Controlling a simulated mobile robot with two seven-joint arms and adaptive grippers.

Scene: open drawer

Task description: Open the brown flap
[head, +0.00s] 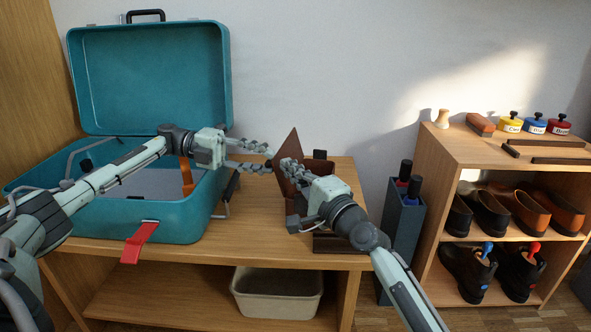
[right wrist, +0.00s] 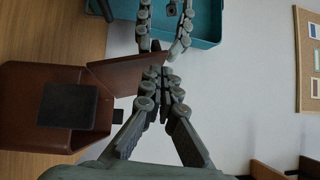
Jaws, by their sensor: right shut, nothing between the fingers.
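The brown flap (head: 285,148) stands raised and tilted at the left side of a brown box (head: 322,170) on the wooden bench. In the right wrist view the flap (right wrist: 122,73) angles out from the open-looking box (right wrist: 30,80). My right gripper (head: 286,164) is shut and empty, its tips close beside the flap; I cannot tell whether they touch. It also shows in the right wrist view (right wrist: 162,74). My left gripper (head: 271,160) has its fingers apart, tips just left of the flap, with nothing visible between them. My right gripper hides much of the box.
An open teal suitcase (head: 180,222) with a red strap (head: 139,242) stands on the bench (head: 255,246) at left. A beige bin (head: 277,305) sits below. A dark grey holder (head: 403,235) and a shoe shelf (head: 462,150) stand at right.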

